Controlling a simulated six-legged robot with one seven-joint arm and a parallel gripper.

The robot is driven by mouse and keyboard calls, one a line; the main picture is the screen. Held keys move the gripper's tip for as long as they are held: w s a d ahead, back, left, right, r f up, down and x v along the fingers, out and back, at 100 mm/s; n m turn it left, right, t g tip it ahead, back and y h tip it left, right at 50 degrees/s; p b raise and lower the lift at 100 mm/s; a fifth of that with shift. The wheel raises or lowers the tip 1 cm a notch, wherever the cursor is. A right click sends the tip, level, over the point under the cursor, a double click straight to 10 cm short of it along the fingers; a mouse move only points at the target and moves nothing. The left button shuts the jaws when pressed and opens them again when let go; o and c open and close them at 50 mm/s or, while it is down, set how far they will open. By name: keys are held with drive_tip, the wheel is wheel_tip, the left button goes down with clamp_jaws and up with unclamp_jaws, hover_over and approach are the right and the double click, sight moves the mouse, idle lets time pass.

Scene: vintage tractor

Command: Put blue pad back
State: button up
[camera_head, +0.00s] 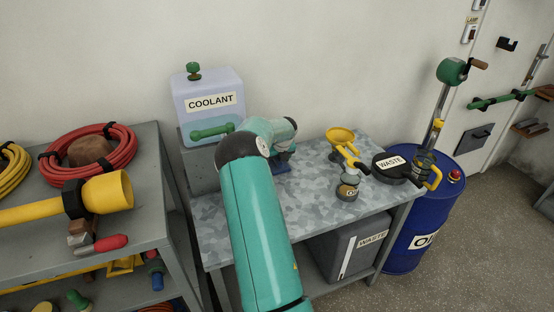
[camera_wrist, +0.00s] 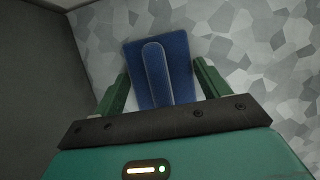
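The blue pad (camera_wrist: 180,63) is a flat blue rectangle with a raised rounded ridge or handle along its middle. In the wrist view it lies on the grey patterned tabletop, between and beyond the fingers of my gripper (camera_wrist: 163,83). The fingers are spread, with a gap on each side of the ridge. In the head view a bit of the blue pad (camera_head: 283,168) shows below the end of my arm, on the table (camera_head: 312,200) beside the coolant tank. My gripper's fingers are mostly hidden there.
The coolant tank (camera_head: 211,113) stands on a grey box left of my gripper. A blue drum (camera_head: 415,232) stands beyond the table. The front middle of the tabletop is clear.

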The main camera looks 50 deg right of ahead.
drive_tip(key=o, duration=0.3)
drive_tip(key=shift+r, duration=0.15)
drive_tip(key=shift+s+r, duration=0.1)
drive_tip(key=shift+r, duration=0.3)
drive_tip(key=v, duration=1.1)
drive_tip(key=shift+r, duration=0.1)
